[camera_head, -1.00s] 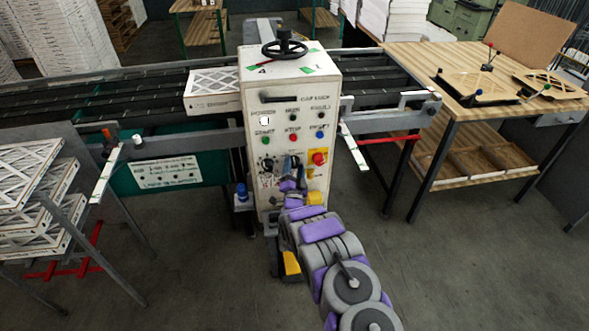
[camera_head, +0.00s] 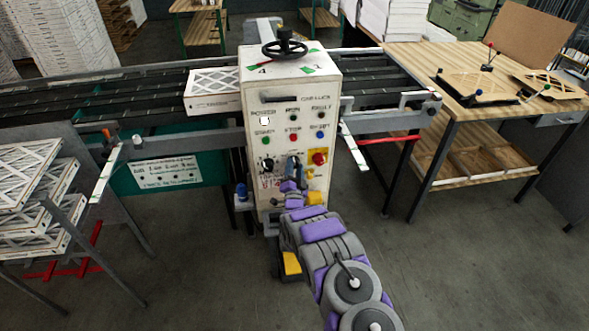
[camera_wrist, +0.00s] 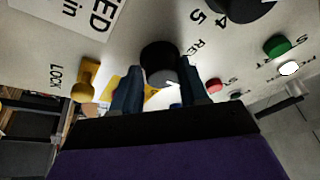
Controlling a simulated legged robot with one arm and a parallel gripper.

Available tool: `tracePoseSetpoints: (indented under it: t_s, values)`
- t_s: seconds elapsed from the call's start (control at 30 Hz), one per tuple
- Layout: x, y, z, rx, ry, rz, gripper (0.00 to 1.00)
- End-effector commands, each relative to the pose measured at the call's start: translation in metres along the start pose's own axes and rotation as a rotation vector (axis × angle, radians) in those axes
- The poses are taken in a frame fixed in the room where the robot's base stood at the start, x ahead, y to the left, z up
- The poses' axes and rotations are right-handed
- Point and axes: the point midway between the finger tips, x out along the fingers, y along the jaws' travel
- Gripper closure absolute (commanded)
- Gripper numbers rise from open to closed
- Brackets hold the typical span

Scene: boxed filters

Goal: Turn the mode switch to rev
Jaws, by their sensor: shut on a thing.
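The mode switch is a round black knob (camera_wrist: 160,62) on the pale cabinet panel, with the letters "RE" beside it in the wrist view. My gripper (camera_wrist: 159,85) has a dark finger on each side of the knob and is shut on it. A small white mark shows low on the knob, but I cannot tell which setting it points to. In the head view my gripper (camera_head: 293,168) is at the middle of the control cabinet's (camera_head: 288,205) lower knob row and hides most of the switch.
Another black knob (camera_head: 268,163) is left of my gripper and a red button (camera_head: 318,158) on yellow is right. Green (camera_head: 266,141), red (camera_head: 293,138) and blue (camera_head: 320,135) buttons are above. A yellow lock part (camera_wrist: 86,80) is close by. Conveyor rails flank the cabinet.

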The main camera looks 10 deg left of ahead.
Motion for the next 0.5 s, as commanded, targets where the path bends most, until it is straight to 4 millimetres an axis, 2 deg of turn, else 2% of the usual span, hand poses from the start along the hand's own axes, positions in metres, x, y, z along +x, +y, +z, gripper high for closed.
tracePoseSetpoints:
  t_s: [0.27,0.5]
  values:
    - [0.0014,-0.0023,0.0005,-0.134,-0.009,-0.054,0.87]
    - [0.0016,-0.0022,0.0002,-0.327,-0.019,-0.122,0.87]
